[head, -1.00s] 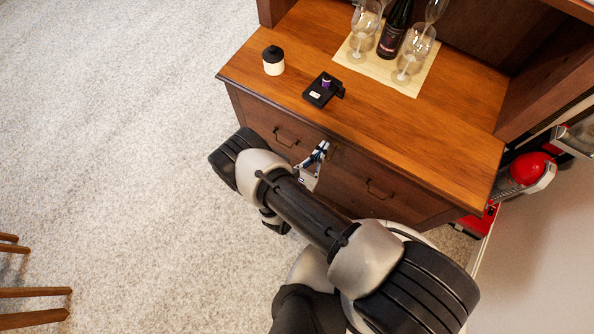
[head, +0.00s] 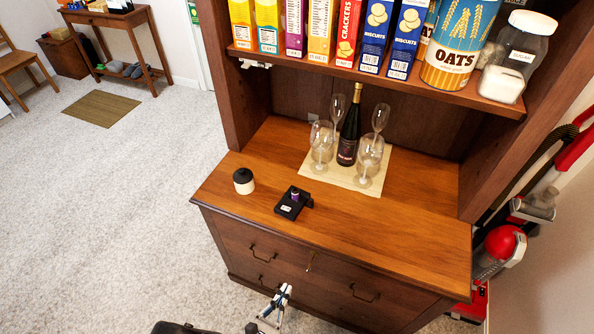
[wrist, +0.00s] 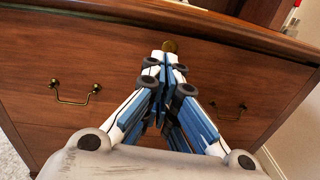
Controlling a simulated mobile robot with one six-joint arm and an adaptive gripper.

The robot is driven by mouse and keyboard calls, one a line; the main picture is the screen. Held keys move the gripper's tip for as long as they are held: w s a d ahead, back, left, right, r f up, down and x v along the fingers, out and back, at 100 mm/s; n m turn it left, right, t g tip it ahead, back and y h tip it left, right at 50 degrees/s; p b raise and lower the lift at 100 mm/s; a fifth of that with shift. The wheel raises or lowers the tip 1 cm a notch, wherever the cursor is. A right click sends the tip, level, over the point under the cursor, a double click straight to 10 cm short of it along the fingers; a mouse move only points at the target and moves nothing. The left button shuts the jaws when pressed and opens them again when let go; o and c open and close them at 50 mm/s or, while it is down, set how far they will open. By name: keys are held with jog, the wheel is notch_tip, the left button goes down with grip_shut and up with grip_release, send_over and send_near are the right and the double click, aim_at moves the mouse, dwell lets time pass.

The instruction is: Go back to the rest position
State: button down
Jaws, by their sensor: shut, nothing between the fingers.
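My gripper (head: 283,291) shows at the bottom of the head view, in front of the hutch's drawers. In the wrist view my gripper (wrist: 165,62) has its blue-and-white fingers drawn together at the tips with nothing between them. It points at the wooden drawer front (wrist: 55,50), just below a small round brass piece (wrist: 169,46). Whether the tips touch the wood I cannot tell. Most of my arm is below the head view's edge.
The hutch counter (head: 365,222) holds a white jar with a black lid (head: 243,181), a small black device (head: 293,203), a wine bottle (head: 349,135) and glasses on a mat. A red vacuum (head: 503,243) stands right. Carpet at left is open.

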jog(key=w+d+r+m+g+h, duration=0.1)
jog(key=w+d+r+m+g, duration=0.15)
jog(key=r+m+g, duration=0.4)
jog(key=w+d+r+m+g+h, duration=0.1)
jog(key=d+r+m+g+h, duration=0.2)
jog(key=r, duration=0.7)
jog(key=w+d+r+m+g, duration=0.1)
jog(key=d+r+m+g, duration=0.25)
jog(key=r+m, duration=0.4)
jog(key=s+d+r+m+y, duration=0.3)
jog(key=s+r+m+y, duration=0.1)
jog(key=r, duration=0.2)
jog(key=s+d+r+m+t+y, duration=0.1)
jog(key=s+d+r+m+y, duration=0.2)
jog(key=r, duration=0.4)
jog(key=s+d+r+m+y, duration=0.4)
jog(key=s+r+m, duration=0.1)
jog(key=r+m, duration=0.1)
jog(key=shift+s+r+m+t+y, duration=0.3)
jog(key=shift+r, duration=0.45)
